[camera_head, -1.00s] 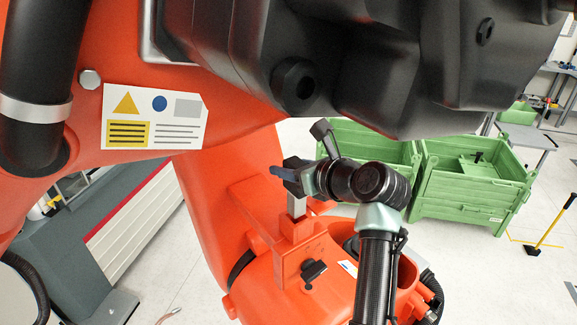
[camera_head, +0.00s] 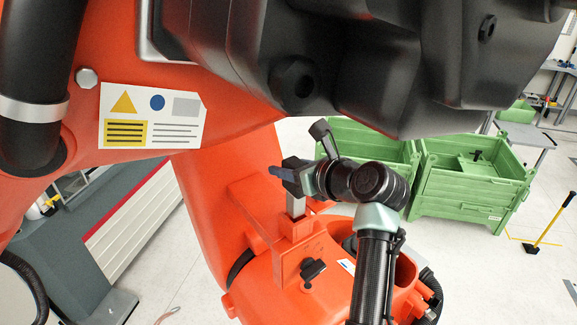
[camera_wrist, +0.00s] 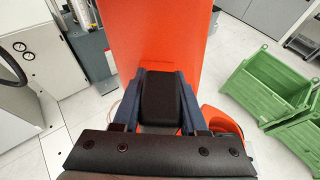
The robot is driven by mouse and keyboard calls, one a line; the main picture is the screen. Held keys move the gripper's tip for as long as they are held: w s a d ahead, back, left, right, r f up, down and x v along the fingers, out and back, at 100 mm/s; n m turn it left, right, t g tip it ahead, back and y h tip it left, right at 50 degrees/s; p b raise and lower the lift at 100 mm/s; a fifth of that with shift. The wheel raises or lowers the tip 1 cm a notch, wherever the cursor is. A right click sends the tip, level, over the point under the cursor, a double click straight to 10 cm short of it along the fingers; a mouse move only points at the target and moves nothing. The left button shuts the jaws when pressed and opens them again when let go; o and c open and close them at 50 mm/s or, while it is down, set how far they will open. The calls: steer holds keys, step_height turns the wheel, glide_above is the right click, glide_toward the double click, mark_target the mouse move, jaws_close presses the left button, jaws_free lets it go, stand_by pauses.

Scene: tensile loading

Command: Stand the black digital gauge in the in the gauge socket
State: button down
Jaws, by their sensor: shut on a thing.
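The black digital gauge (camera_wrist: 162,98) sits between the two dark blue fingers of my gripper (camera_wrist: 160,88) in the wrist view. In the head view, my gripper (camera_head: 278,172) is shut on the gauge, whose body is mostly hidden by the fingers and wrist. A grey metal stem (camera_head: 296,206) runs down below the gripper, close to upright. Its lower end meets the top of an orange block (camera_head: 296,230), which looks like the gauge socket. How deep the stem goes in is hidden.
A black knob (camera_head: 313,271) sticks out from the orange housing below the block. A large orange and black machine arm (camera_head: 235,60) hangs close overhead. Green crates (camera_head: 470,190) stand on the floor behind at the right.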

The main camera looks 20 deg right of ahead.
mark_target(289, 187)
steer(key=shift+f+b, duration=0.6)
steer(key=shift+f, duration=1.75)
stand_by(1.0)
steer(key=shift+c, duration=1.8)
jaws_free()
steer(key=shift+s, duration=0.1)
steer(key=b+v, duration=0.5)
steer(key=v, duration=0.8)
steer(key=shift+f, duration=0.15)
